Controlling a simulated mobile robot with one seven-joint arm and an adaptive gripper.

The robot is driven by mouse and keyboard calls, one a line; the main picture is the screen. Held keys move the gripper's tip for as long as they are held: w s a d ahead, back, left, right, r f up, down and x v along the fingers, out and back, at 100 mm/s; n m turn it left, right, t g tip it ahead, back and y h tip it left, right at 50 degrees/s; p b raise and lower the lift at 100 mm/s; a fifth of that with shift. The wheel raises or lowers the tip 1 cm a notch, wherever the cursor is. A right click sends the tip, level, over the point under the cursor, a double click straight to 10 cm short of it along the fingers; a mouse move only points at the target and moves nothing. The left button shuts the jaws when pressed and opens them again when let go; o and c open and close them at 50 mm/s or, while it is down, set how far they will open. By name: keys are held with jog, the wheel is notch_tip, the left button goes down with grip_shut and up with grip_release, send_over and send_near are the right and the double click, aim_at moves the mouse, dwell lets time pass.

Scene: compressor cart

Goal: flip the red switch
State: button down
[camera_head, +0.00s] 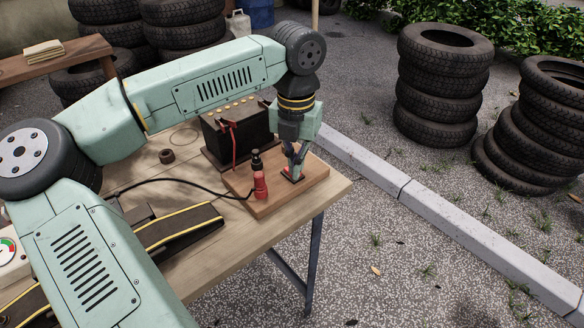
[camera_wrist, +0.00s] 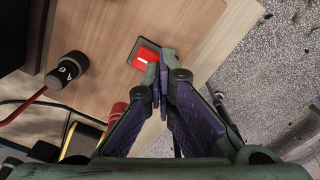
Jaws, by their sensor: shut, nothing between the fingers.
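The red switch (camera_head: 289,176) is set in a dark frame on a wooden board near the right end of the workbench. In the wrist view the red switch (camera_wrist: 143,54) shows a white mark, and its lower right part is hidden behind my fingertips. My gripper (camera_head: 295,167) points down at the switch in the head view. In the wrist view my gripper (camera_wrist: 160,72) has its fingertips together and empty, overlapping the right edge of the switch. I cannot tell whether they touch it.
Tyre stacks (camera_head: 440,85) stand on the ground at right.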

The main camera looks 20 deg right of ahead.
jog(key=shift+r+p, duration=1.95)
jog(key=shift+r, duration=1.45)
